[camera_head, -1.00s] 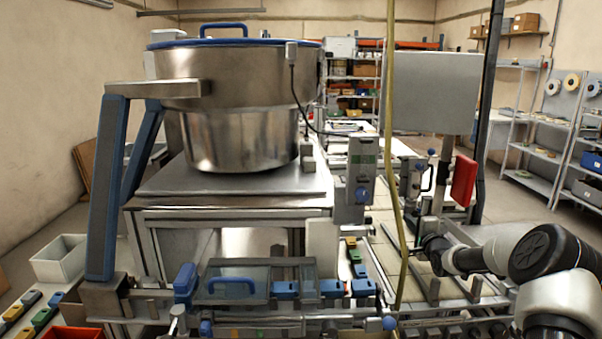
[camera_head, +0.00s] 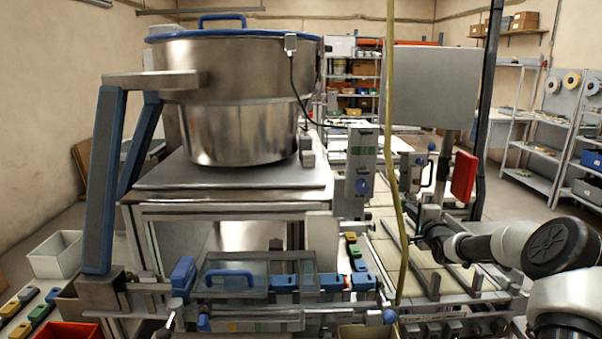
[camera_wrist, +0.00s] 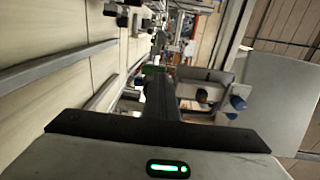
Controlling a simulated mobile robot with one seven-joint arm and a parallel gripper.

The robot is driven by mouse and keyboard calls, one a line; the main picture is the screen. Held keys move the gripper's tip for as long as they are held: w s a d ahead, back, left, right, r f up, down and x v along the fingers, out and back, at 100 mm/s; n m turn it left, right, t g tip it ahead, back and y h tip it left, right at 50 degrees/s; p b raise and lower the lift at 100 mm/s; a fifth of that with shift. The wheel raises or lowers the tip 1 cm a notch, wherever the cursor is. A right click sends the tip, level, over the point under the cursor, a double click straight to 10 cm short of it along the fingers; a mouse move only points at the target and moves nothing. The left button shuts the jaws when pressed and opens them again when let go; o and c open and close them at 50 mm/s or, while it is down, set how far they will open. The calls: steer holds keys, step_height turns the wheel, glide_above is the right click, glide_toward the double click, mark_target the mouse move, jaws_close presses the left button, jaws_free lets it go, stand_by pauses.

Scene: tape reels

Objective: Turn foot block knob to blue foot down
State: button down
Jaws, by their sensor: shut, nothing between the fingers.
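My gripper (camera_head: 424,238) is at the right of the machine in the head view, dark, small and partly lost against the metal frame. In the wrist view its dark fingers (camera_wrist: 155,78) are together with nothing between them. I cannot tell for sure which part is the foot block knob. Round blue knobs sit low on the machine front, one at the right (camera_head: 389,317) and one at the left (camera_head: 204,322). My gripper is above and right of the right one, apart from it. No foot marking is legible.
A steel bowl (camera_head: 243,130) stands on the machine at left. A yellowish hose (camera_head: 391,150) hangs left of my gripper. A grey panel (camera_head: 430,90) and a red box (camera_head: 464,176) stand behind it. Metal rails (camera_head: 428,272) lie below.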

steer(key=s, duration=0.5)
steer(key=shift+s+r, duration=0.35)
steer(key=shift+s, duration=0.05)
steer(key=s+a+r+n+g+p, duration=0.25)
steer(key=s+a+r+n, duration=0.4)
steer(key=a, duration=0.35)
steer(key=s+a+r+n+g+h+p, duration=0.25)
steer(key=s+r+n, duration=0.25)
steer(key=s+r, duration=0.75)
steer(key=s+a+f+n+g+y+p, duration=0.1)
steer(key=s+a+n+g+p, duration=0.1)
steer(key=s, duration=1.3)
steer(key=s+a+n+g+y+p, duration=0.1)
steer(key=s+a+n+g, duration=0.3)
steer(key=s, duration=1.1)
steer(key=shift+s+a+f+p, duration=0.35)
steer(key=shift+a+p, duration=0.05)
steer(key=shift+a, duration=0.75)
